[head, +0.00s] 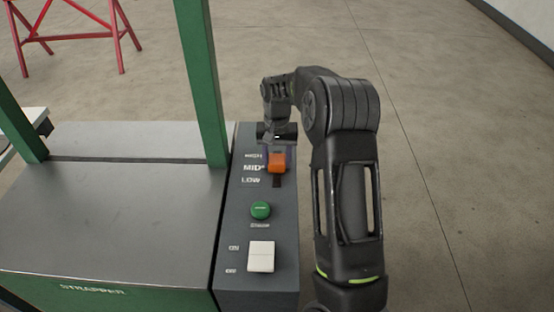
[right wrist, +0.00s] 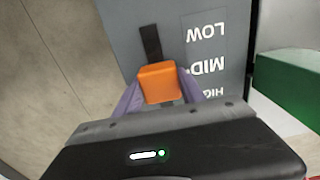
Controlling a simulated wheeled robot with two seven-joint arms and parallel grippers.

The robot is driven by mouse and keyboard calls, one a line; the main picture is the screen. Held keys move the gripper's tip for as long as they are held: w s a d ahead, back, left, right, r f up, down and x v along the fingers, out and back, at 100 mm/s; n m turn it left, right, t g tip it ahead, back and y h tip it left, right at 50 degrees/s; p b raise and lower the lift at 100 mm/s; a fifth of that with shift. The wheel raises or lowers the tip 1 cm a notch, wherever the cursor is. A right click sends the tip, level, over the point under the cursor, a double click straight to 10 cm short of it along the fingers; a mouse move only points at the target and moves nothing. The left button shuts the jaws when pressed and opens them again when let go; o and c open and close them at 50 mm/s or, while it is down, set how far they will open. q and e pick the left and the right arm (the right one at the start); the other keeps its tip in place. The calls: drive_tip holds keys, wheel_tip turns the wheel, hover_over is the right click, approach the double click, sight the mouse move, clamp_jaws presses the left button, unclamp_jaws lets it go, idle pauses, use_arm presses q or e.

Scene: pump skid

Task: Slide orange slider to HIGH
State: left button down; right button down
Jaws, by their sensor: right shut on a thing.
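The orange slider (head: 277,162) sits in a dark vertical slot on the grey control panel (head: 237,203). Labels HIGH, MID and LOW stand to its left in the head view, and the slider is level with about MID or slightly above it. My right gripper (head: 278,146) is over the upper end of the slot, at the slider. In the right wrist view its purple-grey fingers (right wrist: 159,97) are on both sides of the slider (right wrist: 159,83), shut on it. The slot's LOW end shows uncovered; the HIGH end is hidden by the gripper. My left gripper is not in view.
A green button (head: 261,210) and a white ON/OFF rocker switch (head: 261,256) are lower on the panel. A green post (head: 202,80) rises left of the panel beside the metal strapper top (head: 130,210). Open floor lies to the right.

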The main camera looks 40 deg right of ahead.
sight(277, 147)
drive_tip(key=shift+w+d+r, duration=0.1)
drive_tip(key=shift+w+d, duration=1.65)
drive_tip(key=shift+w, duration=0.3)
drive_tip(key=c, duration=0.7)
unclamp_jaws()
wheel_tip(277, 147, up, 8)
drive_tip(key=shift+f+b, duration=0.15)
drive_tip(key=shift+b, duration=0.2)
